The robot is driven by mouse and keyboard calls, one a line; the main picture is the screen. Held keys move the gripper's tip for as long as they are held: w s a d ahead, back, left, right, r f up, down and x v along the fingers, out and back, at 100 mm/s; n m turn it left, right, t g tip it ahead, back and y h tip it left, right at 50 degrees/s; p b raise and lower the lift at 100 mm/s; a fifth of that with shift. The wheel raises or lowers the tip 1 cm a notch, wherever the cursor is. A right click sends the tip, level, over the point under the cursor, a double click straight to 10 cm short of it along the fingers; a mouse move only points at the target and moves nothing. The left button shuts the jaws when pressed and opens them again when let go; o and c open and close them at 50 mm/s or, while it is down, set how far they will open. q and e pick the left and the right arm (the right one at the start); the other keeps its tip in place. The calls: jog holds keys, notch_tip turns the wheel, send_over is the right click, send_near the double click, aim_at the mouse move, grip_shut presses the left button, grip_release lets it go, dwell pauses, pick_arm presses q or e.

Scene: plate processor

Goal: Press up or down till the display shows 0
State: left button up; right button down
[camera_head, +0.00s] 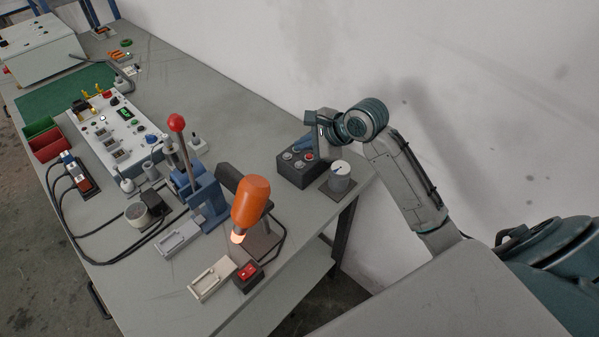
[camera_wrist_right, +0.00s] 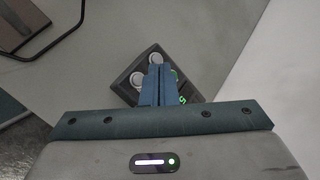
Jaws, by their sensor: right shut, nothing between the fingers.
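A small dark control box (camera_head: 293,177) with round buttons on top stands near the right end of the table. It also shows in the right wrist view (camera_wrist_right: 122,90), with two pale round buttons (camera_wrist_right: 136,79) beside the fingers. A green lit display (camera_wrist_right: 182,99) is just right of the fingers; its digit looks like a 5, but it is small and partly hidden. My right gripper (camera_head: 303,145) is shut and empty, its blue fingers pointing down over the box and covering part of its top. I cannot tell if the fingertips touch a button. My left gripper is not in view.
An orange-headed lamp (camera_head: 251,200) and a blue lever press (camera_head: 207,200) stand to the left. The wall (camera_head: 300,60) is close behind the box.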

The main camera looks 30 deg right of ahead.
aim_at(299, 164)
jog(key=shift+f, duration=1.55)
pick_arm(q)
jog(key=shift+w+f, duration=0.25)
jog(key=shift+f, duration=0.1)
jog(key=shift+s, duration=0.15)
pick_arm(e)
jog(key=shift+f+p, duration=0.3)
jog(key=shift+p, duration=0.45)
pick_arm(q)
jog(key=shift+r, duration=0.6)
pick_arm(e)
jog(key=shift+f, duration=0.15)
